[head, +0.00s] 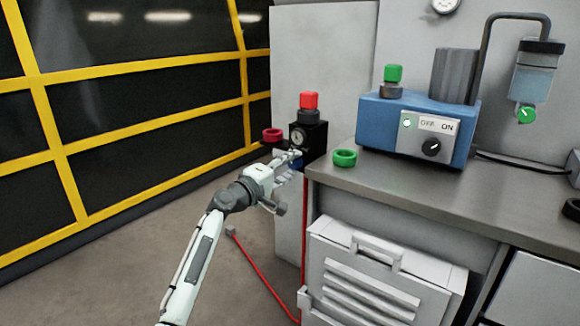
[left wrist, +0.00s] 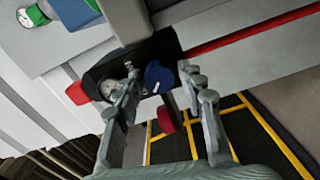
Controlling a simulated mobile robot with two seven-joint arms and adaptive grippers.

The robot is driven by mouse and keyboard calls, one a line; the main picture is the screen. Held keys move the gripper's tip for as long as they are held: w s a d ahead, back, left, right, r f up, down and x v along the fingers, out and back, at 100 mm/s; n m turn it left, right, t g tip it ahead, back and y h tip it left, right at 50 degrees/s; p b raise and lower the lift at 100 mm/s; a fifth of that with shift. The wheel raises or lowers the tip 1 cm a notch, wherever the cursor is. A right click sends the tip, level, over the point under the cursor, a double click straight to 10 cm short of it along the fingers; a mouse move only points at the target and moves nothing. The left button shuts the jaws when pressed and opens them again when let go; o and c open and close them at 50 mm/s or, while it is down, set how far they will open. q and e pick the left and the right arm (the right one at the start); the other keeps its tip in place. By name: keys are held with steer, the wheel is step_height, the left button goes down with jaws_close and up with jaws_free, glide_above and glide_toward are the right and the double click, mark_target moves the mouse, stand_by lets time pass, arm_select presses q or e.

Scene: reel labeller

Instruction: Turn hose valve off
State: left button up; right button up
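A black regulator unit (head: 313,136) with a round gauge and a red top knob (head: 309,100) is at the bench's left end. A dark red round handle (head: 272,135) sticks out to its left. A blue part (left wrist: 158,76) is low on the unit, and a red hose (head: 304,235) runs down below it. I cannot tell which part is the hose valve. My left gripper (head: 295,160) is at the unit's lower front. In the left wrist view its fingers are open, one on each side of the blue part; I cannot tell if they touch it. My right gripper is out of view.
A yellow-framed dark barrier (head: 130,110) stands at left. The floor between is open, except for the hose.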

arm_select(q)
steer(key=shift+a, duration=0.1)
steer(key=v, duration=1.2)
steer(key=s+a+f+m+g+y, duration=0.2)
steer(key=s+f, duration=0.3)
steer(key=f, duration=0.4)
steer(key=s+a+f+m+g+y, duration=0.25)
steer(key=s+f, duration=0.35)
steer(key=f, duration=0.4)
steer(key=s+a+f+m+g+y, duration=0.1)
steer(key=s+a+f+g+y, duration=0.15)
steer(key=s+f, duration=0.45)
steer(key=s+a+f+m+g+y, duration=0.2)
steer(key=s+a+f, duration=0.4)
steer(key=s, duration=0.4)
steer(key=s+a+f+m+g+y, duration=0.2)
steer(key=s+a+f, duration=0.4)
steer(key=s+f, duration=0.3)
steer(key=s+m+y, duration=0.1)
steer(key=s, duration=0.1)
steer(key=shift+s+a+g, duration=0.3)
